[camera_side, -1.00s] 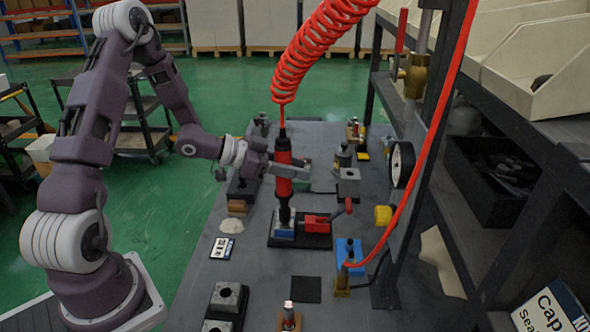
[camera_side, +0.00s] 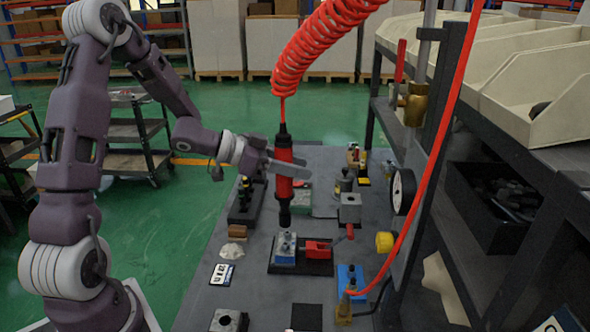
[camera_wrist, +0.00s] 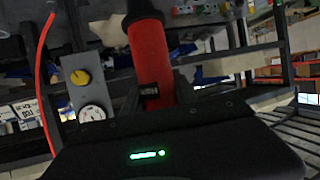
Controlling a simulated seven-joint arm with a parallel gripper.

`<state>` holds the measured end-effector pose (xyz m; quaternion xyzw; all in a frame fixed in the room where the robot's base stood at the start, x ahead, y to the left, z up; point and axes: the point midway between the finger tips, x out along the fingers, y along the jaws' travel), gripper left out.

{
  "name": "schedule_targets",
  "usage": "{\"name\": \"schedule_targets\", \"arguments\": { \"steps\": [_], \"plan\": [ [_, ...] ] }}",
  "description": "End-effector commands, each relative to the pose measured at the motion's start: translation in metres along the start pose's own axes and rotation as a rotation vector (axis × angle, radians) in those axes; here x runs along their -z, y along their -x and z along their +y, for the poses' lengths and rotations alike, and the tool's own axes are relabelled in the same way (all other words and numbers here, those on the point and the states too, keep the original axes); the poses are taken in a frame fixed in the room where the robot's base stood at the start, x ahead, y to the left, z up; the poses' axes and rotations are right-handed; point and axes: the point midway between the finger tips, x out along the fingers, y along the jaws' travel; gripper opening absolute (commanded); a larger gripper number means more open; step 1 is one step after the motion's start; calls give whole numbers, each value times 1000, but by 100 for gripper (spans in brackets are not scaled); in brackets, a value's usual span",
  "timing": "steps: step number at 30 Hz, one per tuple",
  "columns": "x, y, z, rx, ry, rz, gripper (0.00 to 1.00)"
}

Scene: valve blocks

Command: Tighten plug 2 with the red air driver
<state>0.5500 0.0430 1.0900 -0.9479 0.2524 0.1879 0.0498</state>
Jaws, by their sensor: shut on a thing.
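My gripper (camera_side: 290,167) is shut on the red air driver (camera_side: 284,184) around the middle of its body. The driver hangs upright, its black nose just above the blue-and-silver valve block (camera_side: 284,257). A small gap seems to show between nose and block. Silver plugs (camera_side: 287,240) stand on the block's top under the nose; I cannot tell which is plug 2. The block sits in a black fixture with a red clamp (camera_side: 318,248) at its right. In the wrist view the red driver (camera_wrist: 152,58) stands between the jaws; its lower end is hidden.
A coiled red hose (camera_side: 325,38) rises from the driver's top. A dark post with a gauge (camera_side: 403,191) and yellow knob (camera_side: 385,242) stands to the right. A blue fixture (camera_side: 350,278) and a grey block (camera_side: 228,321) are nearer the front. A label card (camera_side: 222,274) lies at left.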

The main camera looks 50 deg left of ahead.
Motion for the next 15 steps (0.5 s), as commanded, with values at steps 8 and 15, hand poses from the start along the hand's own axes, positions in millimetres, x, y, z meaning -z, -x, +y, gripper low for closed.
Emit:
{"name": "schedule_targets", "arguments": {
  "steps": [8,15],
  "plan": [
    [1,0,0,0,-1,3,0],
    [-11,-5,0,-2,3,2,0]
  ]
}}
